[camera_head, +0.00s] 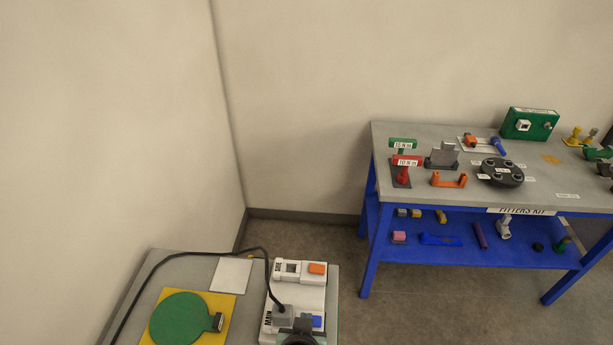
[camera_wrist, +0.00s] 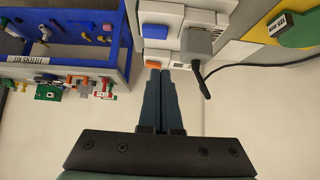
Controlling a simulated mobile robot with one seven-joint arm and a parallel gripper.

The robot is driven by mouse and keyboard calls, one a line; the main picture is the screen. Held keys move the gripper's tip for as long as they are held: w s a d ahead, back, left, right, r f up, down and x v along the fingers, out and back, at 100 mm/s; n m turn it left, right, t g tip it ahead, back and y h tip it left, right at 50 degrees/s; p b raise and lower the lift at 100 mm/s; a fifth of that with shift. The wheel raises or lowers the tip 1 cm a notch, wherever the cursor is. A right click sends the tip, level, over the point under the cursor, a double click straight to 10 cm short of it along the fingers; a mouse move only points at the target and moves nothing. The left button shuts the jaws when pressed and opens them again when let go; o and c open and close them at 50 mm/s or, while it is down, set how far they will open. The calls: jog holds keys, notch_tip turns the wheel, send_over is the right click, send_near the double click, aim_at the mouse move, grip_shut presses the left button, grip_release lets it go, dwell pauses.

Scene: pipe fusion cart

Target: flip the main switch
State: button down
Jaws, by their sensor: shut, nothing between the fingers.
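A white switch unit (camera_head: 298,290) sits on the grey cart top in the head view and at the top of the wrist view (camera_wrist: 172,18). It has a dark-framed square (camera_head: 291,267), an orange part (camera_head: 317,268) and a blue part (camera_head: 317,321). In the wrist view I see its orange part (camera_wrist: 158,64) and blue part (camera_wrist: 155,31).
A green disc (camera_head: 178,318) lies on a yellow plate to the left. A blue workbench (camera_head: 372,240) with several tools stands right. Walls are behind.

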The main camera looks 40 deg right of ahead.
jog(key=f, duration=0.1)
jog(key=w+d+f, duration=0.1)
jog(key=f, duration=0.1)
jog(key=d+f+p, duration=0.1)
jog(key=f, duration=0.1)
jog(key=shift+w, duration=0.3)
jog(key=shift+a+f, duration=0.1)
jog(key=shift+f, duration=0.65)
jog(key=shift+w+a+f+b, duration=0.1)
jog(key=shift+f+b, duration=0.4)
jog(key=shift+b, duration=0.15)
jog(key=shift+r+g, duration=0.2)
jog(key=shift+g, duration=0.1)
